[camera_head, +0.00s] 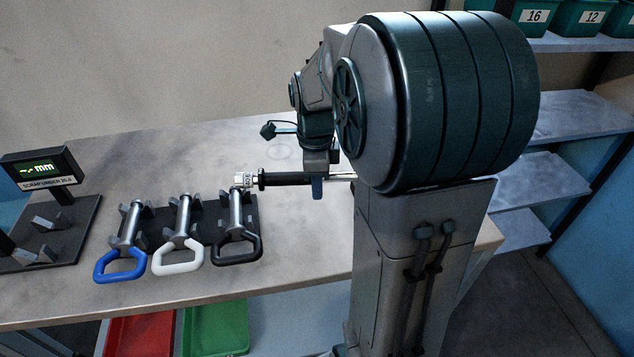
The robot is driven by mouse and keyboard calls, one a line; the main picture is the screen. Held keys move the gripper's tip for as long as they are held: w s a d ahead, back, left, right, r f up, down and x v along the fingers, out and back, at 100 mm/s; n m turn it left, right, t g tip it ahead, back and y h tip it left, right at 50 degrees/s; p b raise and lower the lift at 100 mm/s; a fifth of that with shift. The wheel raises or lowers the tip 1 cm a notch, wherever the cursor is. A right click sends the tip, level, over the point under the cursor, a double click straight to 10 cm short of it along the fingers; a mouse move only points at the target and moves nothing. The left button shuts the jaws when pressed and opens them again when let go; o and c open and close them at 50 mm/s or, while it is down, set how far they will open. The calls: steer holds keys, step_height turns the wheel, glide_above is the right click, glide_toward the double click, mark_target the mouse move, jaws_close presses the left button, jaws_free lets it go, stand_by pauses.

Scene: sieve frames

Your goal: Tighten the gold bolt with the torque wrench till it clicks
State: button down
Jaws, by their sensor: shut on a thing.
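My gripper (318,182) is shut on a rod-shaped tool (283,179) held roughly level over the bench. The tool has a black grip, a silver left end with a small pale label, and a thin bright shaft running right behind my arm. I cannot tell for sure that it is a torque wrench. Its left end overlaps the top of the black-handled piece in the picture; whether they touch is unclear. No gold bolt shows. My arm hides the right part of the bench and the tool's far end.
A dark rack holds metal pieces with blue (120,267), white (178,259) and black (237,248) loop handles. A display unit (42,168) reading mm stands left. Red (139,337) and green (215,330) bins sit below the bench (200,300). Shelves with numbered bins are right.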

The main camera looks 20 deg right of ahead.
steer(key=shift+w+d+r, duration=0.1)
steer(key=shift+w+d, duration=0.05)
steer(key=shift+w, duration=0.15)
steer(key=shift+w+m, duration=0.1)
steer(key=shift+m, duration=0.2)
stand_by(0.3)
steer(key=shift+s, duration=0.45)
steer(key=shift+n, duration=0.4)
steer(key=shift+r, duration=0.1)
steer(key=shift+r+p, duration=2.05)
steer(key=shift+r, duration=0.35)
